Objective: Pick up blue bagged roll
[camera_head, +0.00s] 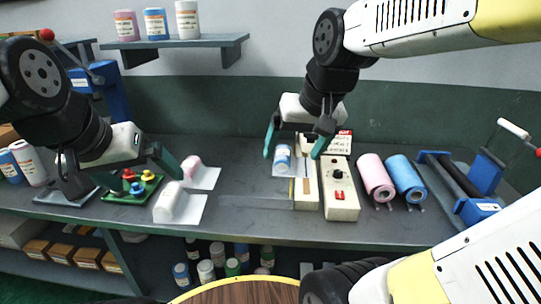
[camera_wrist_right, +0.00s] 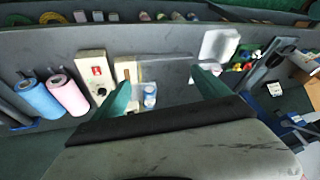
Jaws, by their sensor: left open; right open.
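The blue bagged roll (camera_head: 283,158) is a small blue and white cylinder on the bench, left of a beige sealer. My right gripper (camera_head: 293,151) is open above it, and in the head view the roll appears between its green fingers. The roll also shows between the fingertips in the right wrist view (camera_wrist_right: 150,95), apart from both. My left gripper (camera_head: 122,178) is open and empty over the left part of the bench, near a green tray with knobs (camera_head: 133,187).
The beige sealer (camera_head: 341,188) stands just right of the roll. Pink (camera_head: 376,180) and blue (camera_head: 407,180) film rolls are further right. Pink (camera_head: 191,168) and white (camera_head: 169,203) wrapped rolls lie on white sheets to the left. A shelf (camera_head: 175,42) with jars hangs above.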

